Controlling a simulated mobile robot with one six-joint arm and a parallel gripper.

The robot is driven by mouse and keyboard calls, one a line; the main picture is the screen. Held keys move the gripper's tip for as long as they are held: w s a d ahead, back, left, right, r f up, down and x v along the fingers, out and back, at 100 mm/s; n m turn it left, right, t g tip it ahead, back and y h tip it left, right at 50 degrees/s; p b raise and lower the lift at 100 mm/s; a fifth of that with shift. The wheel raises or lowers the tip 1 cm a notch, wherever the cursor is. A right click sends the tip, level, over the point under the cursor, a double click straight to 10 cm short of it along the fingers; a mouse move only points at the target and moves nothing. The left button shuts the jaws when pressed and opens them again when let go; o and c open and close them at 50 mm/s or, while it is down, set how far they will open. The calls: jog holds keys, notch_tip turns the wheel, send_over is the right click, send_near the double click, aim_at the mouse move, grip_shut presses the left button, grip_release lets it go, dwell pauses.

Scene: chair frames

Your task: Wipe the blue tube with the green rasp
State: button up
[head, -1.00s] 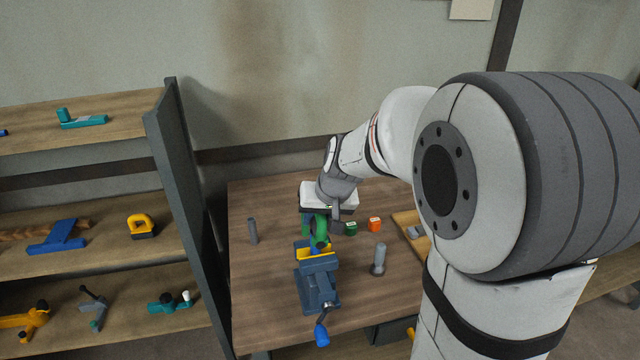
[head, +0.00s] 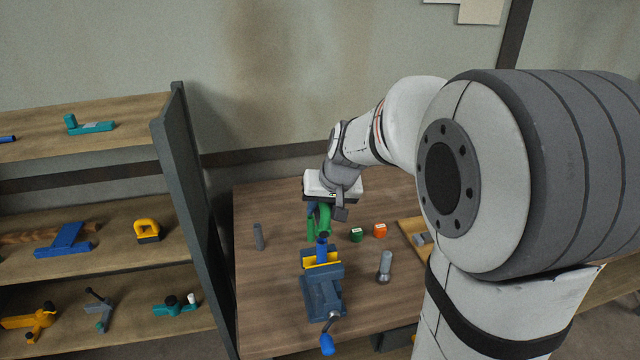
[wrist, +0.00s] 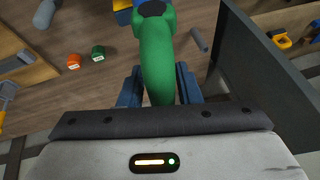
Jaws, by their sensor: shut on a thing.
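My gripper (head: 326,211) is shut on the green rasp (head: 321,222), above the table behind the vise. In the wrist view the rasp's thick, curved green body (wrist: 157,55) sits between my two blue-grey fingers (wrist: 158,88). Its far end reaches toward the top edge, where a dark round part shows. The blue tube (head: 322,246) stands up from the yellow jaws of the blue vise (head: 322,292). The rasp is just behind the tube in the head view; I cannot tell whether they touch. The rasp's working face is hidden.
On the wooden table (head: 270,320) are a grey cylinder (head: 259,237), a grey flanged post (head: 385,268), a green block (head: 356,235) and an orange block (head: 380,230). A wooden tray (head: 408,226) lies to the right. A shelf (head: 185,200) with several tools stands left.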

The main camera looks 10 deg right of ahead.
jog(key=shift+w+r+p, duration=0.2)
jog(key=shift+r+p, duration=0.25)
jog(key=shift+r, duration=0.45)
jog(key=shift+s+r+p, duration=0.1)
jog(key=shift+r+p, duration=0.6)
jog(key=shift+r, duration=0.55)
jog(key=shift+s+a+f+h+p, duration=0.1)
jog(key=shift+a+f+h+p, duration=0.15)
jog(key=shift+h+p, duration=0.2)
jog(key=shift+f+h, duration=0.35)
jog(key=shift+h, duration=0.1)
